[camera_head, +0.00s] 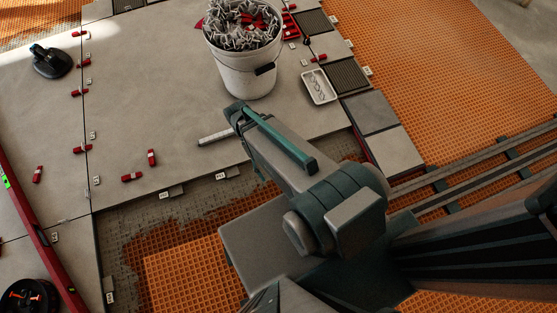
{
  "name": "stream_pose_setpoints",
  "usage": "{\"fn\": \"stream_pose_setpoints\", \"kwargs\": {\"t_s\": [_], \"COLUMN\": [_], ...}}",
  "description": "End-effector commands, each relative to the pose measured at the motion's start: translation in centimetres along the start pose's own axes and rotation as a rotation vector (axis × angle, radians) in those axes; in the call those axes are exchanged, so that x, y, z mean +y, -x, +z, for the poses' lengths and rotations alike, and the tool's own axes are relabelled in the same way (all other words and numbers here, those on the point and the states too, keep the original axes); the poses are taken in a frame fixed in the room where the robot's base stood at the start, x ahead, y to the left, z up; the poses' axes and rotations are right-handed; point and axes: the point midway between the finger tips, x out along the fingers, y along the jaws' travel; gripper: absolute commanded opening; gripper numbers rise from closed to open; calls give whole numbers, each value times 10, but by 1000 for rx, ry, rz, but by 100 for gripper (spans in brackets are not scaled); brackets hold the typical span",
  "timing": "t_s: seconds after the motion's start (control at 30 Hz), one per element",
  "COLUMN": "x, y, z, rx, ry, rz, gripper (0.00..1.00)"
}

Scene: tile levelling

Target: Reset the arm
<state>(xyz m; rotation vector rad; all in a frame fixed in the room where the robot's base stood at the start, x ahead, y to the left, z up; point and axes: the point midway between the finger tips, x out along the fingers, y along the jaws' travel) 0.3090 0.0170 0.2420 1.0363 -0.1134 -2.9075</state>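My arm (310,190) reaches from the lower right toward the middle of the view, over the edge of the grey tiles. The end with my gripper (240,122) is low over the tiles, left of and below the white bucket (240,70). I cannot make out its fingertips, so open or shut does not show. A short pale rod (214,138) shows just left of this end; I cannot tell whether it is held or lies on the tile.
The bucket is full of grey clips. A small white tray (319,87) lies right of it. Red wedges (152,157) and white clips line the tile joints. A black suction cup (50,62) sits upper left. A long red level (40,235) crosses the left. Orange matting (185,275) is bare below.

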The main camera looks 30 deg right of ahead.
Motion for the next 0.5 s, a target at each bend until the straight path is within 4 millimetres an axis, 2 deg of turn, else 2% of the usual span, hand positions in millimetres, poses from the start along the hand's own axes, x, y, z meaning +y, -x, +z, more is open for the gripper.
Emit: {"fn": "stream_pose_setpoints", "kwargs": {"t_s": [0.03,0.1,0.2,0.5], "x": [9,16,21,22], "y": [-12,-20,-26,-26], "z": [25,43,56,57], "rx": [-44,-91,-127,-135], "ry": [12,31,48,54], "rz": [-19,-37,-52,-55], "gripper": [47,47,47,47]}}
